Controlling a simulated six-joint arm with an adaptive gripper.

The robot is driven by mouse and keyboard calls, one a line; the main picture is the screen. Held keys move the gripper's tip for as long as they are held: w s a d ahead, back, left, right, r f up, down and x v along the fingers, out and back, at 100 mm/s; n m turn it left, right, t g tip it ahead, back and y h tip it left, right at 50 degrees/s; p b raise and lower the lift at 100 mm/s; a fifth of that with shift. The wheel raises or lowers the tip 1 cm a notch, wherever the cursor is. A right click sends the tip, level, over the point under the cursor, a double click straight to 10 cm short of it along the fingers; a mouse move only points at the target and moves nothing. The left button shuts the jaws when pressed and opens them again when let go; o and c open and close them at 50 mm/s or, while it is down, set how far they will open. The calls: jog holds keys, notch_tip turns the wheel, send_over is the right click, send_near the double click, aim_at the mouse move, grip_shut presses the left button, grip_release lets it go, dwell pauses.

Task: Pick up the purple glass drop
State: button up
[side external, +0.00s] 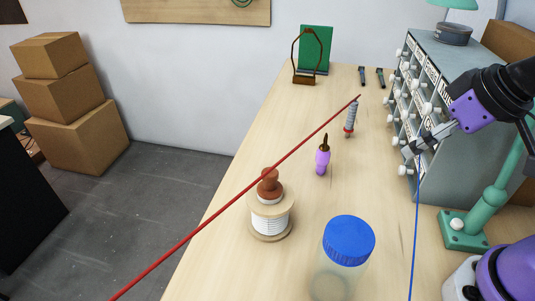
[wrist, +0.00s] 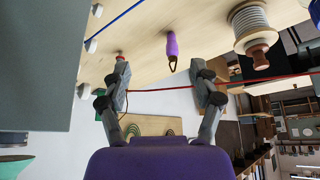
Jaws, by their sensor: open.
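The purple glass drop (side external: 322,161) stands upright on the wooden bench, with a dark pointed loop at its top. It also shows in the wrist view (wrist: 172,46), beyond my fingertips and between them across the picture, with nothing in the grip. My gripper (side external: 420,147) is to the right of the drop in the side view, above the bench and close to the front of the drawer cabinet. Its two fingers are spread apart in the wrist view (wrist: 165,78). The drop is clear of both fingers.
A spool (side external: 270,212) and a blue-lidded jar (side external: 349,241) stand nearer the camera. A grey-and-red tool (side external: 350,120) stands behind the drop. A long red line (side external: 235,198) slants across the bench. The grey drawer cabinet (side external: 455,75) borders the right side.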

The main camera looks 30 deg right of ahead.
jog(key=n+g+y, duration=0.2)
jog(key=n, duration=0.4)
send_near(329, 148)
notch_tip(329, 148, down, 2)
jog(key=shift+n, duration=0.3)
jog(key=x, duration=0.5)
jog(key=shift+w+a, duration=0.15)
jog(key=shift+w, duration=0.05)
jog(key=x, duration=0.6)
jog(key=shift+r, duration=0.1)
grip_shut()
